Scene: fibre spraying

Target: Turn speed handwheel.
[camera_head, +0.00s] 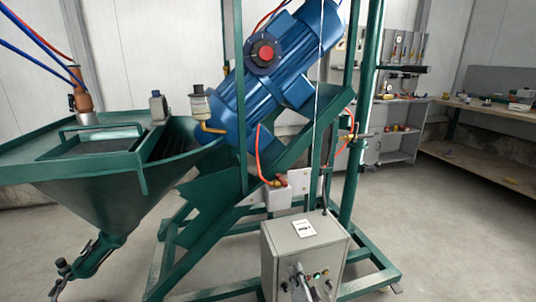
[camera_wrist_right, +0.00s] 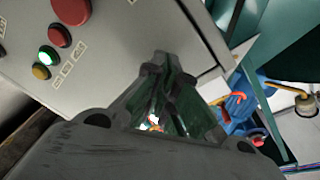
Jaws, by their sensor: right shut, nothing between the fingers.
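The handwheel (camera_head: 262,53), dark-rimmed with a red centre, sits on the side of the tilted blue motor (camera_head: 285,75) in the head view. In the right wrist view my right gripper's fingers (camera_wrist_right: 168,68) are together and empty, beside the box's button panel (camera_wrist_right: 105,50). My left gripper is not in view.
The green frame (camera_head: 192,255) surrounds the motor and box, with bars close to both. A green hopper (camera_head: 100,205) stands at the left. Red hoses (camera_head: 258,150) hang below the motor. A workbench (camera_head: 490,110) stands at the right, with clear floor before it.

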